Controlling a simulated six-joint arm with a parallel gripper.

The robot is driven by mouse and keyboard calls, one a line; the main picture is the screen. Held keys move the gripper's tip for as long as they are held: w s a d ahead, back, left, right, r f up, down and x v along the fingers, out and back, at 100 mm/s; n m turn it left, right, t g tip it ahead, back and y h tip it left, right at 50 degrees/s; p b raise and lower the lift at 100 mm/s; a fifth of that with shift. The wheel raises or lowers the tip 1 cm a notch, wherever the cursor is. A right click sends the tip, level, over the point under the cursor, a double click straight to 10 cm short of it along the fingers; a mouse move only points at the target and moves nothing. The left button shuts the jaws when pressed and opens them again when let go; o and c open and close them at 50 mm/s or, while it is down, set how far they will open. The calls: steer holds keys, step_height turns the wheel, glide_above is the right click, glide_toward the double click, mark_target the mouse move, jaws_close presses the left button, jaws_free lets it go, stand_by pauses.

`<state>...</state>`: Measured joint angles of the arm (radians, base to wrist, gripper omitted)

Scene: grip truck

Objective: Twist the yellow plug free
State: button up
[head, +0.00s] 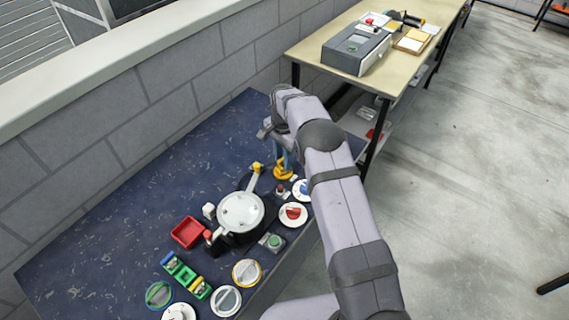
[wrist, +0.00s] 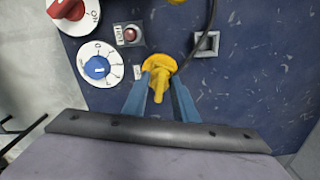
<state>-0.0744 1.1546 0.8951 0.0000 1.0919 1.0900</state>
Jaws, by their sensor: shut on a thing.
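The yellow plug (wrist: 158,78) is in the middle of the wrist view, with a dark cable running up from beside it. It also shows in the head view (head: 284,172), partly hidden by my gripper and arm. My gripper (wrist: 158,84) is shut on the plug, with one blue finger on each side of its narrow yellow grip. I cannot tell from these frames whether the plug is seated in a socket under it.
A blue dial (wrist: 97,67), a red button (wrist: 130,35) and a red dial (wrist: 68,10) lie left of the plug in the wrist view. A grey square socket plate (wrist: 206,43) is at its right. A silver pot-like lid (head: 240,211) stands nearby on the dark blue bench (head: 100,250).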

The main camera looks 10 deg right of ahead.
steer(key=shift+n, duration=3.3)
steer(key=o, duration=0.6)
steer(key=shift+o, duration=0.2)
steer(key=shift+r, duration=0.1)
steer(key=shift+r+p, duration=2.3)
steer(key=shift+r, duration=1.4)
